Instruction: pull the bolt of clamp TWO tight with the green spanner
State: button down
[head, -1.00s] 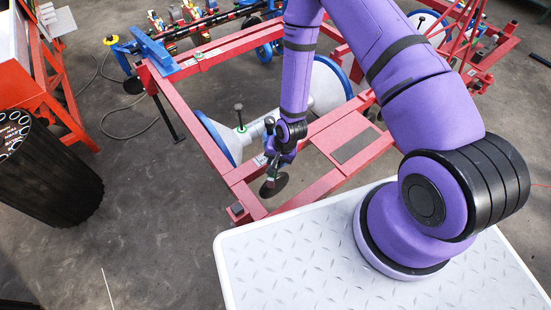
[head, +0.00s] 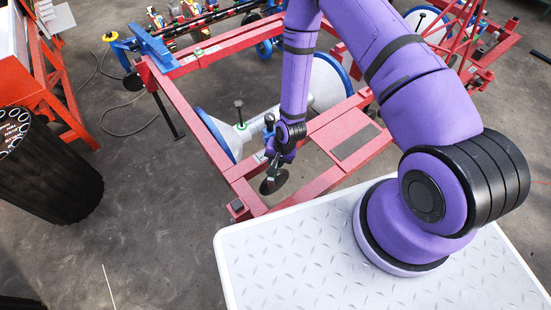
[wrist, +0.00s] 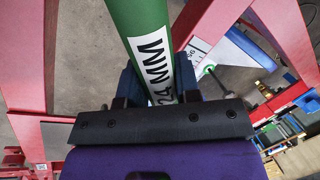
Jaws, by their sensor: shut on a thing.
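The green spanner (wrist: 140,30) runs up out of my gripper (wrist: 160,88) in the wrist view. Its white label reads 24 MM. The dark jaws are shut on its handle. In the head view my gripper (head: 272,160) hangs beside the red frame, at its near left part, and only a little of the spanner (head: 271,174) shows. An upright bolt (head: 238,112) with a green ring at its foot stands on the white cone to the left of my gripper. I cannot read a TWO mark, so I cannot tell which clamp is clamp TWO. The spanner's far end is cut off.
The red planter frame (head: 180,112) surrounds the gripper, with a white cone (head: 330,88) behind it. A black ribbed drum (head: 50,170) stands at left.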

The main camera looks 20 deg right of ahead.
jog(key=shift+f, duration=0.9)
jog(key=shift+w+a+m+t+h, duration=0.25)
jog(key=shift+w+a+m, duration=0.65)
jog(key=shift+w+m, duration=0.4)
jog(key=shift+w+a+m+t+h, duration=0.3)
jog(key=shift+w+a+m, duration=0.7)
jog(key=shift+m, duration=0.55)
jog(key=shift+w+a+m+t+h, duration=0.25)
jog(key=shift+w+a+m, duration=0.6)
jog(key=shift+w+m, duration=0.45)
jog(key=shift+w+a+m+h, duration=0.2)
jog(key=shift+w+m+h, duration=0.3)
jog(key=shift+w+m, duration=1.2)
jog(key=shift+s, duration=0.25)
jog(key=shift+s, duration=0.15)
